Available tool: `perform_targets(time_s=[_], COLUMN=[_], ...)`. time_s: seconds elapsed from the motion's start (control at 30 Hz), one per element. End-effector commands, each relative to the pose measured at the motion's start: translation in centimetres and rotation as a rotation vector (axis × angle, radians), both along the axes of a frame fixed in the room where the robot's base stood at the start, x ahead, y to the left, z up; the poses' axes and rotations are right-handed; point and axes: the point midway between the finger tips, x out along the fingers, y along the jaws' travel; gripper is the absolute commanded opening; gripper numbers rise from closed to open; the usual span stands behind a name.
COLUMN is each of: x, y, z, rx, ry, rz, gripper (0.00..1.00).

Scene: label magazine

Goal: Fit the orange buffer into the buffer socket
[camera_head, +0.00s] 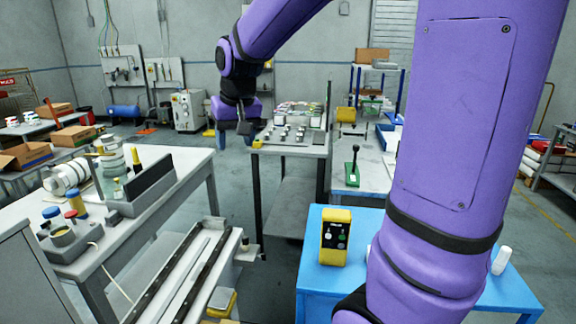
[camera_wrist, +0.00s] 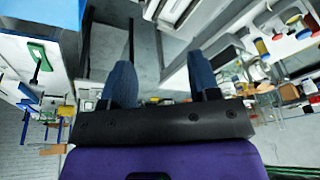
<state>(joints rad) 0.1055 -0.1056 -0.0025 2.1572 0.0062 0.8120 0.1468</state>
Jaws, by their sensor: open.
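My gripper (camera_wrist: 163,78) is open, with its two blue fingers apart and nothing between them in the wrist view. In the head view my gripper (camera_head: 235,130) hangs at the left end of the middle grey table (camera_head: 290,150), small and partly hard to make out. I cannot pick out the orange buffer or the buffer socket with certainty in either view. Several small grey blocks (camera_head: 288,133) and a row of coloured pieces (camera_head: 298,108) sit on the middle table.
A blue table (camera_head: 320,280) at front right bears a yellow button box (camera_head: 335,238). A white bench (camera_head: 190,160) with spools and jars stands at left, with a rail frame (camera_head: 185,275) before it. Floor between is open.

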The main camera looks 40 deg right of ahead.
Motion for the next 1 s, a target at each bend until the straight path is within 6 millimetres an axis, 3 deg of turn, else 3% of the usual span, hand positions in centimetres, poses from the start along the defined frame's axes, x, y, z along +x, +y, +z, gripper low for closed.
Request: perform_targets(time_s=[0.1, 0.27, 0.6, 0.8, 1.0], x=[-4.1, -9.3, -19.3, -22.1, -22.6], y=[1.2, 2.5, 4.3, 4.6, 4.7], z=[1.8, 3.2, 3.1, 2.4, 2.2], rx=[-0.011, -0.025, -0.055, -0.065, -0.066], ry=[-0.035, -0.076, -0.155, -0.179, -0.181], rz=[0.041, 0.098, 0.208, 0.240, 0.247], gripper=[0.56, 0.56, 0.56, 0.56, 0.56])
